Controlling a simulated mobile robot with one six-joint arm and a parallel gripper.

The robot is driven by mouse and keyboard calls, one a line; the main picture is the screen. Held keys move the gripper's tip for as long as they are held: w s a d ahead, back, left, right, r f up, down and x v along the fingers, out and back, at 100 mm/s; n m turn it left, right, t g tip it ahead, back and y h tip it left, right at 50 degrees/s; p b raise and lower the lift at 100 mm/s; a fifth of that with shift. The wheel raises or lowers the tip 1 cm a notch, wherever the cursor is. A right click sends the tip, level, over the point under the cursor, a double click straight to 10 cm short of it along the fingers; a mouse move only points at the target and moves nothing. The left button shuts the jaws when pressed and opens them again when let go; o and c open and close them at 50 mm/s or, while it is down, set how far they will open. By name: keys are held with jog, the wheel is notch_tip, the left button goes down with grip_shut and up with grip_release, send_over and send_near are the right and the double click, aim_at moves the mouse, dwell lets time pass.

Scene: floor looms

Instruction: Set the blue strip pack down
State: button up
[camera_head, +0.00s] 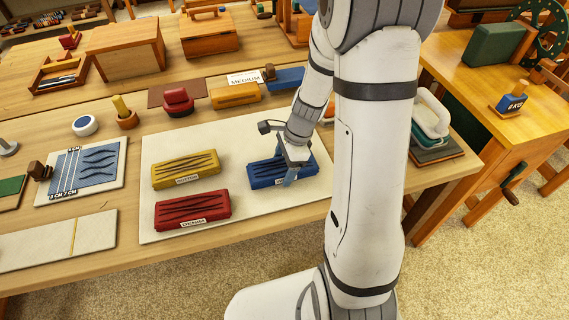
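The blue strip pack (262,174) has dark strips on top and a white label on its front. It is on or just above the pale board (240,210), at the board's right side; any small gap under it cannot be made out. My gripper (290,174) points down over the pack's middle-right part. One bluish-grey finger shows in front of the pack's near side. The other finger is hidden, so I cannot tell whether the gripper grips the pack.
A yellow strip pack (186,168) and a red one (192,209) lie to the left on the same board. A red-handled block (178,102), a yellow block (235,96) and a blue block (291,78) stand behind. The board's front right is clear.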

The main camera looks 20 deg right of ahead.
jog(key=shift+o, duration=1.2)
jog(key=p+v, duration=0.2)
jog(key=v, duration=1)
jog(key=s+a+r+n+t+h, duration=0.1)
jog(key=s+r+n, duration=0.3)
jog(key=s+n, duration=0.3)
jog(key=s+a+r+n+t+h, duration=0.1)
jog(key=s+r+n, duration=0.3)
jog(key=n, duration=0.7)
jog(key=shift+s+a+t+h, duration=0.3)
jog(key=shift+s+a+h, duration=0.45)
jog(key=shift+s, duration=0.65)
jog(key=shift+r, duration=0.1)
